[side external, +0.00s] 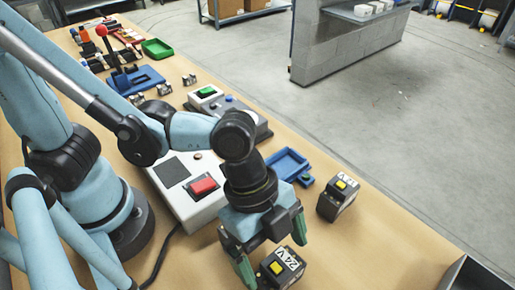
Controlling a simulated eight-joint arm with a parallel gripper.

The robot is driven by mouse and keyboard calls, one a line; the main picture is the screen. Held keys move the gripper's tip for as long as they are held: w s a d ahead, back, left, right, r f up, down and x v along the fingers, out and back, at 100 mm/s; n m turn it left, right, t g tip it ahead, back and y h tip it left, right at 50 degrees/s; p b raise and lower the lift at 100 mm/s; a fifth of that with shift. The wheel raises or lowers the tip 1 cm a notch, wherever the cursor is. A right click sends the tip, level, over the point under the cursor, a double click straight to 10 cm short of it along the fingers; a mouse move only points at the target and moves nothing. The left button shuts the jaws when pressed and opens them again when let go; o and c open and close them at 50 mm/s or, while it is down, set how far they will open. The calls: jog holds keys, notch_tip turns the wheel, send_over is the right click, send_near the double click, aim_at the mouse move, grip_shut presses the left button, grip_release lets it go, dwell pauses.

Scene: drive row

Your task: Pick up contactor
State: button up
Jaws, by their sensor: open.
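Two black blocks, each with a yellow square and a white label on top, look like contactors. The nearer block (281,268), labelled 24 V, is at the bottom centre of the side external view. The other block (337,199) stands farther back and to the right on the bench, with a label that also looks like 24 V. My gripper (270,252) points down with its green-tipped fingers open. One finger shows left of the nearer block and one behind it to the right. I cannot tell whether either finger touches it.
A blue tray (288,166) lies behind my gripper on the wooden bench (405,255). A light box with a red switch (203,187) stands to the left. A grey box with a green button (207,92), a green tray (157,48) and small parts lie farther back. A dark bin (472,275) is at bottom right.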

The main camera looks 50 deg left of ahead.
jog(key=shift+x, duration=2.45)
jog(key=shift+c, duration=0.5)
jog(key=c, duration=1)
